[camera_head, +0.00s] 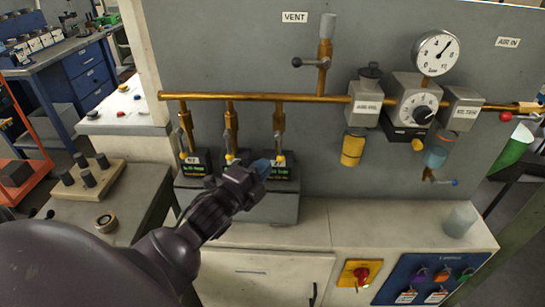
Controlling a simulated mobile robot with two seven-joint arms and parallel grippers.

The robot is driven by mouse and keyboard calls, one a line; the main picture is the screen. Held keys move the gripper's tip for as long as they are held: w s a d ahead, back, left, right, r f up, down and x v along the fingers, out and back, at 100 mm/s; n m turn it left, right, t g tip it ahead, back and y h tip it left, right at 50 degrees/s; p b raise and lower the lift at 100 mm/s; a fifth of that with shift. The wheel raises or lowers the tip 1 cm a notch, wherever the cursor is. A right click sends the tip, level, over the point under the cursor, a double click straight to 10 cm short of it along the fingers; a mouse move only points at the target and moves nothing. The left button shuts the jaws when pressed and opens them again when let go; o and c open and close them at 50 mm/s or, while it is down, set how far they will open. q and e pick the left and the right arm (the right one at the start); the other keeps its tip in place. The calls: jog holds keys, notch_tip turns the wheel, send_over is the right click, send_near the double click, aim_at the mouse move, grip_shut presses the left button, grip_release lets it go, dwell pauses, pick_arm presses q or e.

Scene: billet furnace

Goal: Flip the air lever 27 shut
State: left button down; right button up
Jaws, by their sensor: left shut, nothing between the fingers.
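Three brass drop valves hang from the brass air pipe (240,97). The rightmost valve (279,118) has a plate (280,159) below it that seems to read 27. Its grey lever (277,138) appears to hang down along the valve body; its exact angle is too small to tell. My left gripper (262,168) is shut and empty, just left of and below this lever, in front of the dark display boxes. I cannot tell whether its fingertips touch anything. My right gripper is not in view.
The left valve (184,117) and middle valve (231,118) stand close beside. A vent valve (325,55), gauge (436,53) and regulator (414,101) are to the right. A glass (459,221) stands on the bench, whose middle top is clear.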

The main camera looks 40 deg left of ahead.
aim_at(280, 153)
pick_arm(q)
jog(key=w, duration=0.4)
jog(key=shift+w+r, duration=0.1)
jog(key=shift+r, duration=0.05)
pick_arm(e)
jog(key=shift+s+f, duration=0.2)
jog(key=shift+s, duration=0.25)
pick_arm(q)
jog(key=shift+d, duration=0.15)
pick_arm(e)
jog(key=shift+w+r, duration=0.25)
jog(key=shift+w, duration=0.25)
pick_arm(q)
jog(key=shift+n, duration=0.4)
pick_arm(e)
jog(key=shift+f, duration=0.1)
pick_arm(q)
jog(key=shift+w+d, duration=0.1)
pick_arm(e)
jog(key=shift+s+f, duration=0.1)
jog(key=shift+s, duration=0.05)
